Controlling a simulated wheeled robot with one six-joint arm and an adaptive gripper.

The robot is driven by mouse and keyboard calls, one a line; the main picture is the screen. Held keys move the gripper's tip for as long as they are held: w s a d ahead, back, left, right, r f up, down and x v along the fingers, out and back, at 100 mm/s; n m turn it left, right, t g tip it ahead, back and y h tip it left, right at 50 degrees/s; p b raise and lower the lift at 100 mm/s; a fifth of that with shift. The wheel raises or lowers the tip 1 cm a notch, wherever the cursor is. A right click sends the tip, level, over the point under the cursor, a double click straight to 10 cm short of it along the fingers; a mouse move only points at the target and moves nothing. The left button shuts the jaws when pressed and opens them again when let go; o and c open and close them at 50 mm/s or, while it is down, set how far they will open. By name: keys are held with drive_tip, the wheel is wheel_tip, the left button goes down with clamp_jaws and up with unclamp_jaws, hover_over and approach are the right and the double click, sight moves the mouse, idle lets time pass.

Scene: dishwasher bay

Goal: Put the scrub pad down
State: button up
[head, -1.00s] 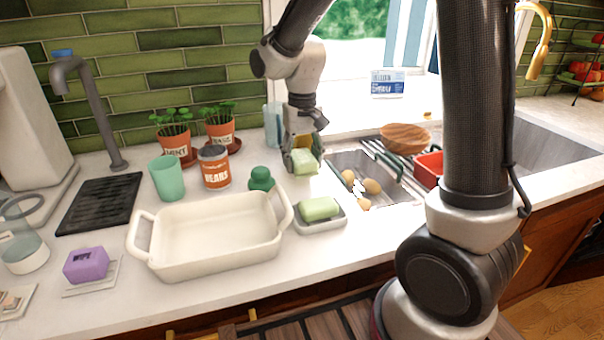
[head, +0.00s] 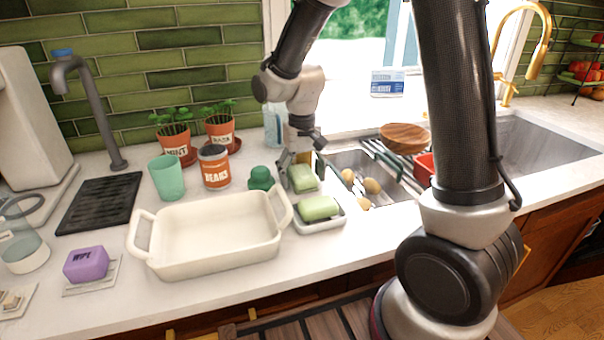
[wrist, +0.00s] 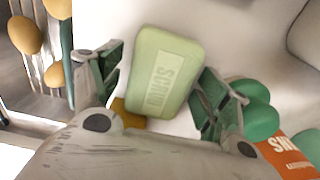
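The scrub pad (head: 303,179) is a pale green block. My gripper (head: 301,168) is directly above and behind the pad. In the wrist view its green-padded fingers (wrist: 160,85) stand spread on either side of the pad, with narrow gaps, so it looks open. The pad's underside is hidden.
The sink basin with potatoes (head: 372,186) is close on the right. A purple block (head: 86,264) lies far left.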

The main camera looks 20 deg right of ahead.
sight(302, 172)
wheel_tip(302, 172, up, 12)
drive_tip(key=s+d+r+t, duration=0.2)
drive_tip(key=s+d, duration=0.5)
drive_tip(key=s, duration=0.3)
drive_tip(key=s+d+r+t, duration=0.2)
drive_tip(key=s+d+r, duration=0.1)
drive_tip(key=s+d, duration=0.5)
drive_tip(key=s, duration=0.3)
drive_tip(key=shift+r, duration=0.25)
drive_tip(key=shift+o, duration=0.5)
